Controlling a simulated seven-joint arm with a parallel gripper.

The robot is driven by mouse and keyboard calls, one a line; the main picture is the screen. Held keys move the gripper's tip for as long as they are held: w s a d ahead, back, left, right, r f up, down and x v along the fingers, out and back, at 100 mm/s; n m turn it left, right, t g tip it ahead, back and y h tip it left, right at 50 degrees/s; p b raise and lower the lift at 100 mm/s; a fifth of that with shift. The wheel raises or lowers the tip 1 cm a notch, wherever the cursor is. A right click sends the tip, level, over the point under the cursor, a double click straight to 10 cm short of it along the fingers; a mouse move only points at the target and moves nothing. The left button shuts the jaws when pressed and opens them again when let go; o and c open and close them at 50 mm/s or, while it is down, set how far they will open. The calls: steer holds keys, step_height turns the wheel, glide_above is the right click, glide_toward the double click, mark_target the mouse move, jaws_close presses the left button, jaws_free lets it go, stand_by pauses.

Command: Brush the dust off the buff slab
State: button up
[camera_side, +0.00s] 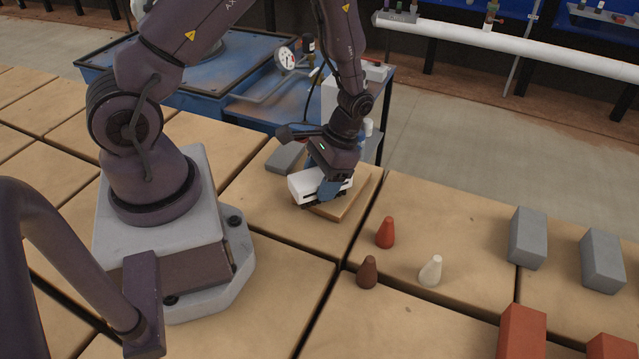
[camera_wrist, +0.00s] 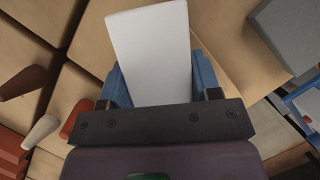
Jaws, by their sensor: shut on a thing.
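A white brush-like block (camera_side: 308,184) with a dark underside is held in my gripper (camera_side: 331,188). In the wrist view the white block (camera_wrist: 150,50) sits between the two blue fingers of my gripper (camera_wrist: 162,84), which are shut on it. The buff slab (camera_side: 352,203) lies flat under and to the right of the brush, partly hidden by it and my gripper. The brush is low over the slab's near left part; I cannot tell whether it touches. The slab (camera_wrist: 225,50) also shows in the wrist view, right of the brush. Dust on it cannot be made out.
A grey block (camera_side: 286,157) lies just behind the slab. Grey bricks (camera_side: 527,238) and red bricks (camera_side: 521,332) stand farther right. A blue workbench (camera_side: 250,100) is behind.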

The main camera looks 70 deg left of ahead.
steer(key=shift+w+a, duration=1.05)
steer(key=shift+w, duration=0.25)
steer(key=shift+w+a, duration=1.1)
steer(key=shift+w, duration=0.15)
steer(key=shift+w+a, duration=1.05)
steer(key=shift+w, duration=0.25)
steer(key=shift+s+d, duration=1.25)
steer(key=shift+s, duration=0.25)
steer(key=shift+s+d, duration=1.25)
steer(key=shift+s, duration=0.25)
steer(key=shift+s+d, duration=1.25)
steer(key=shift+s, duration=0.25)
steer(key=shift+s+r, duration=0.1)
steer(key=shift+r, duration=4)
